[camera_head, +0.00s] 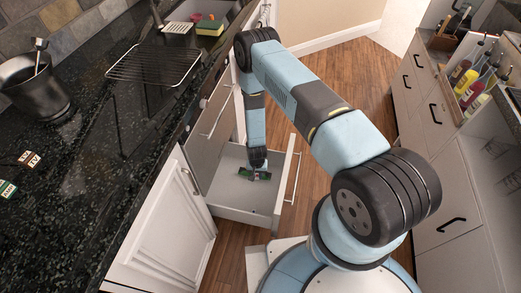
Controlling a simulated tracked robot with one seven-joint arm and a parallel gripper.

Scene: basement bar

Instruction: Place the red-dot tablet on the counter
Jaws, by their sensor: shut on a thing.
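My gripper (256,172) is low inside an open drawer (226,197) below the counter. It is shut on a small flat green piece (246,173), with a bit of red by the fingers. I take this to be the red-dot tablet, but it is too small to make out a dot. The fingers hide part of it. I cannot tell if it touches the drawer floor. The dark speckled counter (100,170) runs along the left, above the drawer.
On the counter are a metal bucket (36,90), a wire rack (155,65), a yellow-green sponge (209,26) and small labelled tiles (27,159). Much of the near counter is bare. A cabinet with bottles (470,82) stands at right. Wooden floor (360,80) lies between.

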